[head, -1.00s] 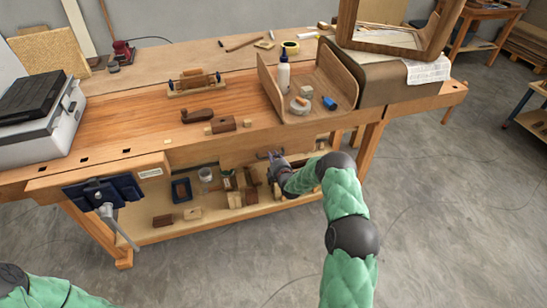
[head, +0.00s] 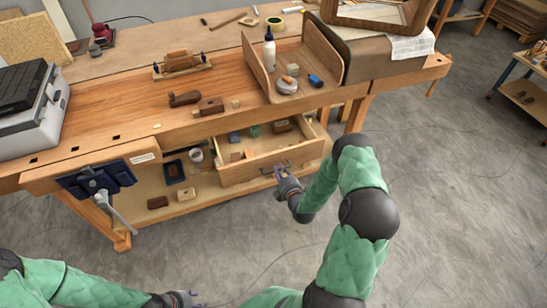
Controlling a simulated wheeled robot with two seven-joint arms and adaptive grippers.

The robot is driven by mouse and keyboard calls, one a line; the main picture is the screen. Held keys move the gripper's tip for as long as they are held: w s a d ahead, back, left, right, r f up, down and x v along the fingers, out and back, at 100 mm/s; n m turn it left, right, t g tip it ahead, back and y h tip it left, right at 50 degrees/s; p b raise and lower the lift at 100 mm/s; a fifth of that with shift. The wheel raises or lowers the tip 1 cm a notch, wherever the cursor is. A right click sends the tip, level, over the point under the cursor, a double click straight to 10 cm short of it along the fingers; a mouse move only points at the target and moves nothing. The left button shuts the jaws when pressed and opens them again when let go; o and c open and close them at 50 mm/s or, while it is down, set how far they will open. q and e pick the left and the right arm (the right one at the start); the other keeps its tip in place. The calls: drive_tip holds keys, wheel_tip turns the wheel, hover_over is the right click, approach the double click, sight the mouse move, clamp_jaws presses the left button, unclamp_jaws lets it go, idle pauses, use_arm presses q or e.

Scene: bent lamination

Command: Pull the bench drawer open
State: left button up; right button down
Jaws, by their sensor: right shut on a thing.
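The bench drawer (head: 245,171) is pulled out from under the front of the wooden workbench (head: 120,135). Several small blocks, among them a blue one and a green one, lie inside it. My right gripper (head: 277,170) is at the middle of the drawer's front edge, shut on the drawer front or its handle; the fingers hide the exact contact. My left gripper (head: 192,299) is low at the bottom edge of the view, away from the bench, too small and partly cut off to tell its jaw state.
A blue vise (head: 95,181) sticks out at the bench's left front. A curved wooden lamination (head: 330,50) with a white bottle (head: 269,50) stands on the top. A lower shelf (head: 190,202) holds blocks.

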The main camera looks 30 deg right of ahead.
drive_tip(key=shift+f+v, duration=0.25)
drive_tip(key=shift+v, duration=1)
drive_tip(key=shift+f+v, duration=0.25)
drive_tip(key=shift+v, duration=0.95)
drive_tip(key=shift+s, duration=0.1)
drive_tip(key=c, duration=1.2)
unclamp_jaws()
drive_tip(key=shift+o, duration=0.2)
drive_tip(key=v, duration=1.2)
